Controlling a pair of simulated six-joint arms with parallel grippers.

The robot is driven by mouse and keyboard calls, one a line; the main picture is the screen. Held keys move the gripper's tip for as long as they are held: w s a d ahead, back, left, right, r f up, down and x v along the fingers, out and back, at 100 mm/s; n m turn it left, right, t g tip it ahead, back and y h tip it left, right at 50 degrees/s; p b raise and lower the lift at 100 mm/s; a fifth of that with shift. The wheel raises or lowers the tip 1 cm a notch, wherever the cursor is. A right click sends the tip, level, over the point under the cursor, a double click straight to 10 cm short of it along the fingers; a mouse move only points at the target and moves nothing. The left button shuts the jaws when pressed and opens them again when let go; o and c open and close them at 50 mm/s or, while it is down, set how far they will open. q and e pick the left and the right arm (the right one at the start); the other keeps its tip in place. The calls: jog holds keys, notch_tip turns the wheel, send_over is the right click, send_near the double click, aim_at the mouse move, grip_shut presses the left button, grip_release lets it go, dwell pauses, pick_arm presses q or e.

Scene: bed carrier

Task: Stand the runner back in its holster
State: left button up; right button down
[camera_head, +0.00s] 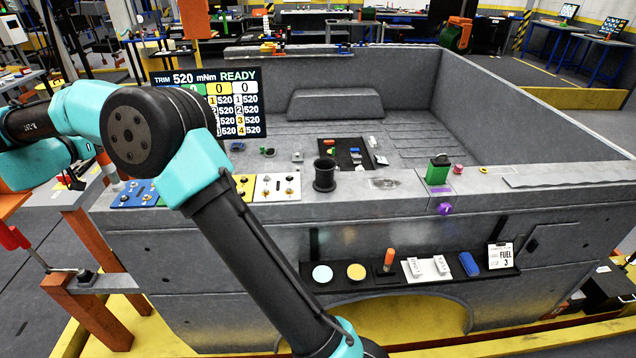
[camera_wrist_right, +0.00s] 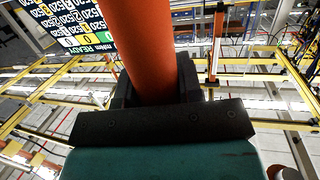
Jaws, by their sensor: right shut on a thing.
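In the right wrist view my right gripper (camera_wrist_right: 155,94) is shut on a thick orange cylinder, seemingly the runner (camera_wrist_right: 147,45). Its black jaws sit on either side, and the cylinder runs up out of the frame; its ends are hidden. My right gripper and the held runner do not show in the head view. A black open cup with a wide foot, which looks like the holster (camera_head: 325,175), stands upright on the near bed wall's top. Nothing stands in it. My left arm crosses the left of the head view; its gripper is below the frame.
Switch plates (camera_head: 277,187) lie left of the cup, and a green box (camera_head: 438,172) stands to its right on the wall top (camera_head: 480,180). A black shelf (camera_head: 320,280) on the bed's front holds several small parts. A readout board (camera_head: 213,78) stands behind my left arm.

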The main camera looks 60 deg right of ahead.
jog(key=shift+r, duration=0.15)
jog(key=shift+r, duration=2.7)
jog(key=s+d, duration=1)
jog(key=s, duration=0.5)
jog(key=s+d, duration=1)
jog(key=s, duration=0.5)
jog(key=s+d, duration=1)
jog(key=s, duration=0.6)
jog(key=shift+d, duration=0.35)
